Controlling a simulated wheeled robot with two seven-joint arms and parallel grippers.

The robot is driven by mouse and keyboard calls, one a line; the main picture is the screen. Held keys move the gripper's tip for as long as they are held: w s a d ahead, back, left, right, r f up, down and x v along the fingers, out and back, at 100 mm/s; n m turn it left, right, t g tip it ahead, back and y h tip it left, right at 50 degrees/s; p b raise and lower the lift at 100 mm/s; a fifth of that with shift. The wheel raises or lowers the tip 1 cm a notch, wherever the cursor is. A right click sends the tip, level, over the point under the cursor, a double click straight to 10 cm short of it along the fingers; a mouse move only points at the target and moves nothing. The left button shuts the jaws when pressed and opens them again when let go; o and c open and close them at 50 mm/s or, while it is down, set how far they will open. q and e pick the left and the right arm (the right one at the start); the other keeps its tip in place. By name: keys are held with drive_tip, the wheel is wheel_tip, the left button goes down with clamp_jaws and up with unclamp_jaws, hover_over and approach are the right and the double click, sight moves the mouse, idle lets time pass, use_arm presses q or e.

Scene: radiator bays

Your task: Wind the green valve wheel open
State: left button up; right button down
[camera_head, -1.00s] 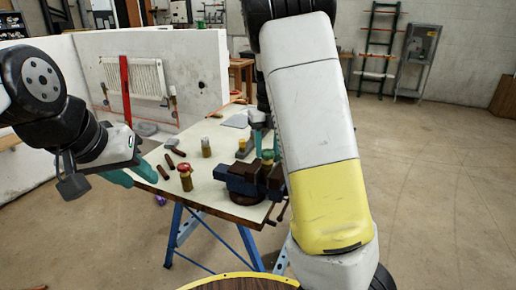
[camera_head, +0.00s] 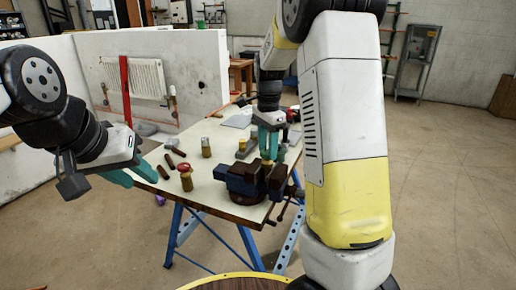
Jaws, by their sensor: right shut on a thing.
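A blue vise (camera_head: 242,178) at the table's front right corner holds a brass valve (camera_head: 267,164) upright. My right gripper (camera_head: 269,153) points down over the valve, its teal fingers shut on the valve's green wheel. The fingers hide the wheel, so its turn cannot be seen. My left gripper (camera_head: 136,177) is at the table's left edge, with its teal fingers apart and nothing between them. It is away from the vise.
A red-wheeled valve (camera_head: 185,178), a brass fitting (camera_head: 206,147) and dark brown pieces (camera_head: 171,160) lie or stand left of the vise. A white radiator (camera_head: 134,79) hangs on the low wall behind. The table's middle (camera_head: 212,170) is mostly clear.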

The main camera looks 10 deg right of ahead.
drive_tip(key=n, duration=0.5)
drive_tip(key=shift+s+f, duration=0.1)
drive_tip(key=shift+f, duration=0.1)
drive_tip(key=n, duration=0.3)
drive_tip(key=c, duration=0.9)
unclamp_jaws()
drive_tip(key=shift+f, duration=0.1)
